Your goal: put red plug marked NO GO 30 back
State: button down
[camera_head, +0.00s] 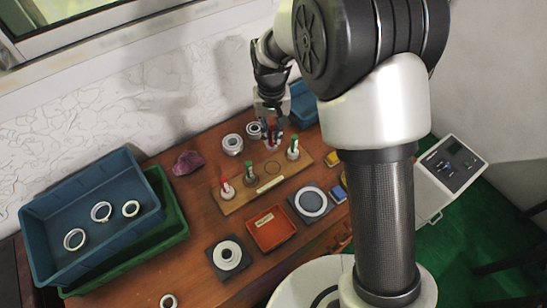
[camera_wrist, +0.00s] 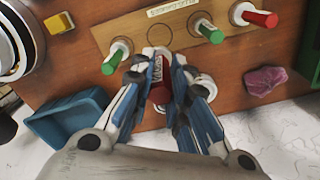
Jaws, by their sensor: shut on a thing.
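My gripper (camera_head: 271,122) is shut on a red plug (camera_head: 273,137) with a pale marked label. In the wrist view the fingers (camera_wrist: 160,78) flank the red plug (camera_wrist: 157,88); its label is too small to read surely. The wooden plug board (camera_head: 298,169) lies below and in front of it. An empty round outline (camera_head: 272,168) shows on the board between two green plugs; it also shows in the wrist view (camera_wrist: 164,35). The held plug appears near the board's back edge, apart from that outline. The plug's lower end is hard to make out.
Green plugs (camera_head: 293,150) (camera_head: 249,168) and another red plug (camera_head: 225,186) stand on the board. Metal rings (camera_head: 233,144) (camera_head: 254,130) lie behind it. A red tray (camera_head: 270,230) and a blue crate (camera_head: 48,253) are nearby, with a purple lump (camera_head: 187,161) at the back.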

notch_tip(320, 180, down, 11)
jog(key=b, duration=0.3)
jog(key=shift+f, duration=0.2)
jog(key=shift+f, duration=0.1)
jog(key=c, duration=1.5)
grip_release()
jog(key=shift+c, duration=0.2)
notch_tip(320, 180, up, 12)
jog(key=p, duration=0.3)
jog(key=shift+r, duration=0.2)
